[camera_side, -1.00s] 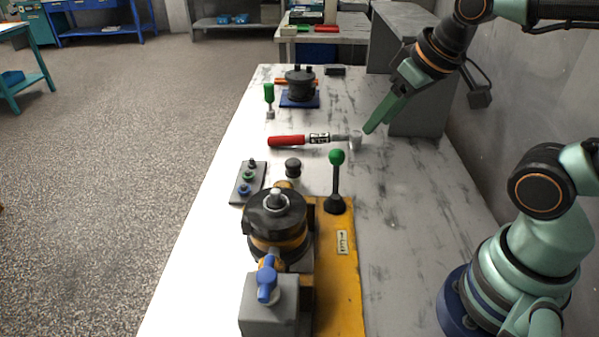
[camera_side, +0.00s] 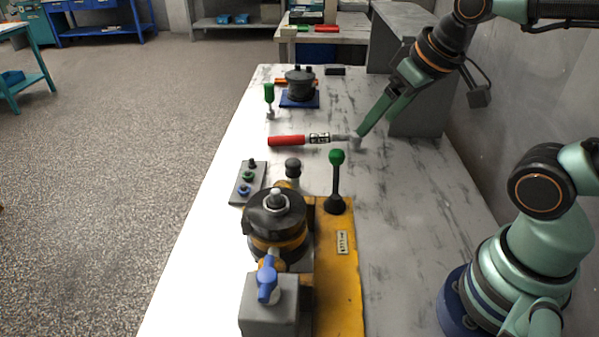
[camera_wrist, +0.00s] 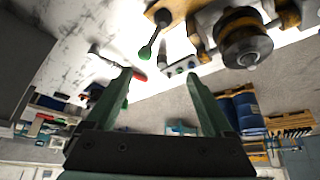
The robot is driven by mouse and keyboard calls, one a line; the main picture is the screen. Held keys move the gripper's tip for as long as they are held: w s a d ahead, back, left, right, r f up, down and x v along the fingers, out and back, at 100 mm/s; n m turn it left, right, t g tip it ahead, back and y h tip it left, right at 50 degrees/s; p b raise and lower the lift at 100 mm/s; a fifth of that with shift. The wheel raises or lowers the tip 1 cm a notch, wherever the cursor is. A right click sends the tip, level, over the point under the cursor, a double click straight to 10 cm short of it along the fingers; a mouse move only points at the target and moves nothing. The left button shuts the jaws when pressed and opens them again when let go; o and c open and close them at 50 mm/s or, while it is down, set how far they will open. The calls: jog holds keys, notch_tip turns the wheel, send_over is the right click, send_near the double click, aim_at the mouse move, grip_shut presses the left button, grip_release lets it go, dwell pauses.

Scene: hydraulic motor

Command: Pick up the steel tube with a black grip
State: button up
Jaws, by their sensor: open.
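A tool (camera_side: 290,141) lies flat across the table in the side view. It has a red handle, a black-and-white band and a grey steel end with a round head. I see no black grip on it apart from that band. It also shows in the wrist view (camera_wrist: 106,57), partly behind one finger. My gripper (camera_side: 374,127) has green fingers, spread apart and empty. In the side view one fingertip overlaps the tool's steel head; I cannot tell whether they touch. The open fingers (camera_wrist: 160,73) also show in the wrist view.
A hydraulic motor (camera_side: 275,225) stands on a yellow base (camera_side: 345,270) with a green-knobbed lever (camera_side: 337,180). A button box (camera_side: 248,183) and a black knob (camera_side: 292,167) are nearby. A green-handled tool (camera_side: 269,95) stands by a dark pump (camera_side: 300,83).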

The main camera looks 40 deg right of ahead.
jog(key=w+r+m+g, duration=0.1)
jog(key=w+m, duration=0.3)
jog(key=w, duration=0.1)
jog(key=m+g, duration=0.5)
jog(key=m, duration=0.9)
send_over(292, 162)
notch_tip(292, 162, down, 12)
notch_tip(292, 162, down, 12)
jog(key=shift+r, duration=0.1)
jog(key=shift+c, duration=0.4)
grip_shut()
